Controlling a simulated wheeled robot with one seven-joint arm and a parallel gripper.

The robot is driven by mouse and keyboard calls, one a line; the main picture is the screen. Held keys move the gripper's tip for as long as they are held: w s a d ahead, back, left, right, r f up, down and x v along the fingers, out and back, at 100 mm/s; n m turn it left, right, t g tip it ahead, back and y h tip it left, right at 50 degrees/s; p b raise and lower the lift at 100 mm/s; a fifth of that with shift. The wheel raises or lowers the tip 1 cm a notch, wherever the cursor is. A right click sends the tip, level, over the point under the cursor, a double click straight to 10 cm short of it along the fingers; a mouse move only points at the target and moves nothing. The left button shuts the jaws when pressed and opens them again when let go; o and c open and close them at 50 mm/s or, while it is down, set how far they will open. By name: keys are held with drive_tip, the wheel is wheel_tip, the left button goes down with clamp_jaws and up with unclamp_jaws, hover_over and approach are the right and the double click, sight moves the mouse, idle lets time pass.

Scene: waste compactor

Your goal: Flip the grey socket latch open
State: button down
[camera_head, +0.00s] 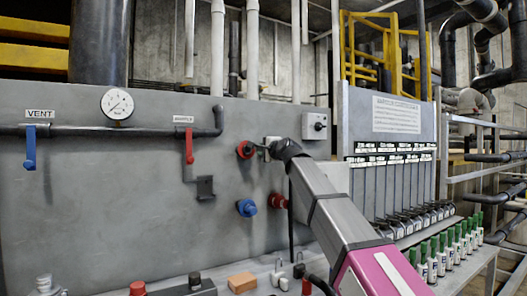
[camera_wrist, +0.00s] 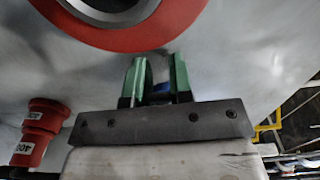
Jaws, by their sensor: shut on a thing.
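A red round socket (camera_head: 244,149) is mounted on the grey panel. In the wrist view its red ring (camera_wrist: 128,38) and grey centre fill the top left. My gripper (camera_head: 264,150) is at the right edge of this socket. Its green fingers (camera_wrist: 158,78) show in the wrist view, just below the red rim, with a narrow gap between them. They are shut on a small part at the rim, taken to be the grey socket latch, which is mostly hidden by the fingers. The latch's angle cannot be told.
A blue socket (camera_head: 247,208) and a red plug (camera_head: 278,201) sit lower on the panel. A switch box (camera_head: 315,126) is above my arm. Red (camera_head: 189,146) and blue (camera_head: 30,148) valve handles are to the left. Green-capped bottles (camera_head: 442,255) line the right bench.

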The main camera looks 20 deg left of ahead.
drive_tip(key=shift+w+a+m+t+h, duration=0.1)
drive_tip(key=shift+w+m+t+h, duration=0.05)
drive_tip(key=shift+m+t+h, duration=0.4)
drive_tip(key=c, duration=1)
unclamp_jaws()
drive_tip(key=v, duration=1)
drive_tip(key=shift+s+d, duration=0.25)
drive_tip(key=shift+d, duration=0.05)
